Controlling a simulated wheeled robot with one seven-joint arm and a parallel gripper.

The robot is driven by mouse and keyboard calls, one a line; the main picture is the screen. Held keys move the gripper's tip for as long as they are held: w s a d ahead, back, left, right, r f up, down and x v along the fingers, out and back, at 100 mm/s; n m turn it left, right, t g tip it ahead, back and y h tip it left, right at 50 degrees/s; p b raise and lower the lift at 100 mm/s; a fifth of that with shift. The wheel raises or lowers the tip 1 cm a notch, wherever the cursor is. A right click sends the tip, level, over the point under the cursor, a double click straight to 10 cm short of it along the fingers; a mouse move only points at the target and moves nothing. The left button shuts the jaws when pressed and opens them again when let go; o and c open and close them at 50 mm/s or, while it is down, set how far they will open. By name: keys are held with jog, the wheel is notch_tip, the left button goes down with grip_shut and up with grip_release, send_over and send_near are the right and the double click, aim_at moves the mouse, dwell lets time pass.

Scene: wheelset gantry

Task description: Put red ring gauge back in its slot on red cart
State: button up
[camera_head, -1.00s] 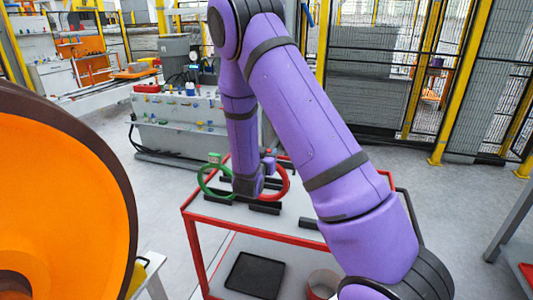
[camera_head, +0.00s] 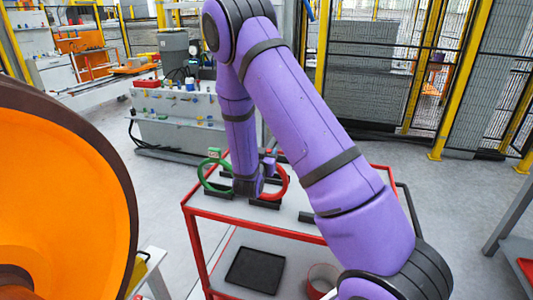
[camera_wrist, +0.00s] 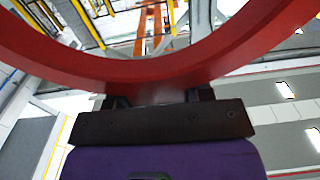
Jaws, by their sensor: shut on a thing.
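My gripper (camera_wrist: 158,98) is shut on the red ring gauge (camera_wrist: 150,82), which arches across the wrist view. In the head view the red ring gauge (camera_head: 284,183) stands roughly upright over the top of the red cart (camera_head: 265,230). My forearm hides its left part. Its lower edge is close to a black holder (camera_head: 265,203) on the cart top; I cannot tell whether it touches or sits in a slot. A green ring (camera_head: 204,186) stands upright to the left, partly hidden by my wrist.
A black tray (camera_head: 254,270) and a reddish ring-shaped part (camera_head: 322,276) are on the cart's lower shelf. A large orange wheel (camera_head: 60,190) fills the left. A grey bench with small parts (camera_head: 180,120) stands behind. Yellow-framed fencing (camera_head: 455,90) is at the back right.

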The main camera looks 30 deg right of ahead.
jog(key=shift+f, duration=1.25)
jog(key=o, duration=1)
jog(key=shift+o, duration=0.2)
jog(key=shift+a, duration=0.1)
jog(key=v, duration=1)
jog(key=shift+s+a, duration=0.2)
jog(key=shift+s, duration=0.05)
